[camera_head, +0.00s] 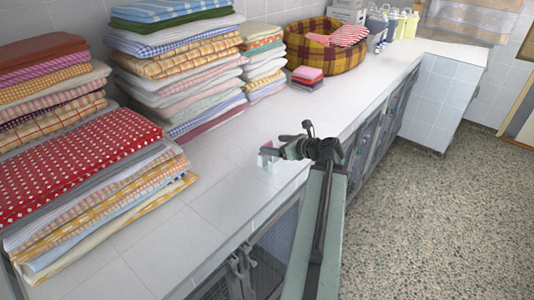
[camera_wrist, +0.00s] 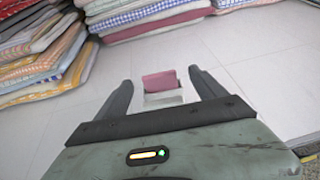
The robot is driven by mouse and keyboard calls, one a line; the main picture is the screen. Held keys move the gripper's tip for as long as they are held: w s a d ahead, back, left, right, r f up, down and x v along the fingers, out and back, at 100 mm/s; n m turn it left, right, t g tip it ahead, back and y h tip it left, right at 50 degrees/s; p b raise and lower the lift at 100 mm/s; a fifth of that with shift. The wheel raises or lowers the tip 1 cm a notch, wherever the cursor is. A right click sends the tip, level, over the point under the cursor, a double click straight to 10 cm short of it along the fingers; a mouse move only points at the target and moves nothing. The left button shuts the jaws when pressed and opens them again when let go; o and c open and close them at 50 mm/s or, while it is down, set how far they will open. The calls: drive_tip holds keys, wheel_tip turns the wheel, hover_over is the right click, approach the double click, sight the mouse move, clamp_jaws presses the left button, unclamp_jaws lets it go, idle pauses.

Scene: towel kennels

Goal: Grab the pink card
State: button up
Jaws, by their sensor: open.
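The pink card (camera_wrist: 160,81) stands upright in a small white holder (camera_wrist: 163,98) on the white tiled counter. In the wrist view my gripper (camera_wrist: 159,77) is open, with one dark finger on each side of the card and a gap to both. In the head view the card (camera_head: 267,151) shows as a small reddish patch at the tip of my gripper (camera_head: 272,149), partly hidden by it. The holder is partly hidden there too.
Tall stacks of folded towels (camera_head: 180,70) line the wall, and a red dotted towel (camera_head: 75,155) tops the near stack. A plaid basket (camera_head: 325,50) stands farther back. Kennel doors (camera_head: 275,255) are under the counter's edge. The counter around the card is clear.

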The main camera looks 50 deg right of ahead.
sight(268, 145)
drive_tip(key=b+x, duration=0.1)
drive_tip(key=x, duration=0.1)
drive_tip(key=b+x, duration=0.1)
drive_tip(key=x, duration=0.1)
drive_tip(key=shift+w+a+f, duration=0.1)
drive_tip(key=shift+w+f, duration=0.05)
drive_tip(key=shift+f, duration=0.35)
drive_tip(key=shift+w, duration=0.25)
drive_tip(key=shift+s+r, duration=0.1)
drive_tip(key=c, duration=1.4)
drive_tip(key=shift+c, duration=0.2)
drive_tip(key=shift+r, duration=0.1)
